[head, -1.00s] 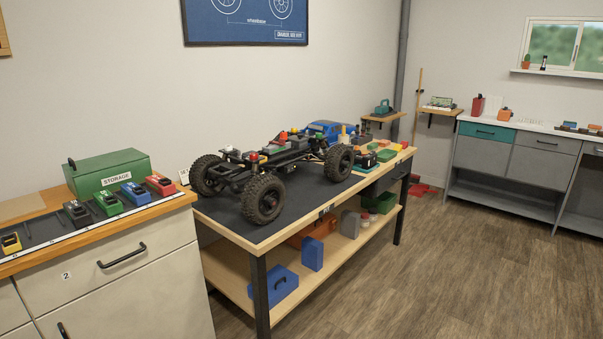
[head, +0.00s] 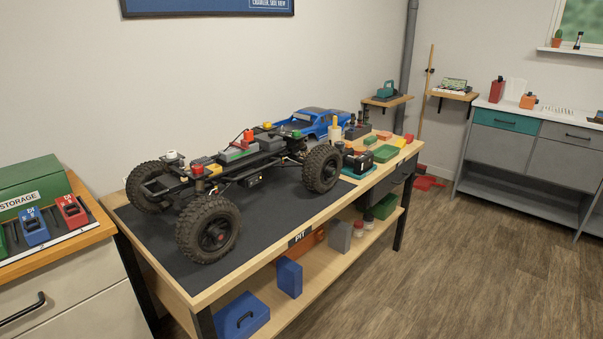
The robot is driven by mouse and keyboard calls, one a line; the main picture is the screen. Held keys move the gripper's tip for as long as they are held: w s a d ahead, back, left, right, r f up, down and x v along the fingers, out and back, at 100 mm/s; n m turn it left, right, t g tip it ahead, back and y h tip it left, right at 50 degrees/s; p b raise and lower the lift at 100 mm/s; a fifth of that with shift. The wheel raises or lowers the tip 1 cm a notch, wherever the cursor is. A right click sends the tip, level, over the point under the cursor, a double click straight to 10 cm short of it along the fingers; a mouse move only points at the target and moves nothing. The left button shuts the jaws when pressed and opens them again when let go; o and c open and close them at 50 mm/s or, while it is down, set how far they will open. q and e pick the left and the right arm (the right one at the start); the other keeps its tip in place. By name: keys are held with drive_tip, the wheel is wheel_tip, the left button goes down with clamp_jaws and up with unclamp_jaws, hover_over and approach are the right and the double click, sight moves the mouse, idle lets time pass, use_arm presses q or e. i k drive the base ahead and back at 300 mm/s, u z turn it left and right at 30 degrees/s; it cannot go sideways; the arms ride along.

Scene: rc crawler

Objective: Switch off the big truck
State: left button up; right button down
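The big truck (head: 262,158) stands on the black mat (head: 265,226) of the wooden workbench. It is a bare black chassis with large knobby tyres and no body shell on it. Several coloured parts sit on top of it, among them a red cap (head: 197,169) near the left end, a red piece (head: 248,135) in the middle and a green cap (head: 296,134) farther back. I cannot tell which part is the switch. Neither of my grippers is in the head view.
A blue truck body (head: 316,121) sits behind the chassis. A green storage box (head: 35,188) and small packs stand on the left cabinet. Green trays (head: 386,153) and small items lie at the bench's far end.

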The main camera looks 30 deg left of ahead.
sight(253, 182)
drive_tip(key=u, duration=0.5)
drive_tip(key=i, duration=1.05)
drive_tip(key=u, duration=1.25)
drive_tip(key=i, duration=0.2)
drive_tip(key=u, duration=0.1)
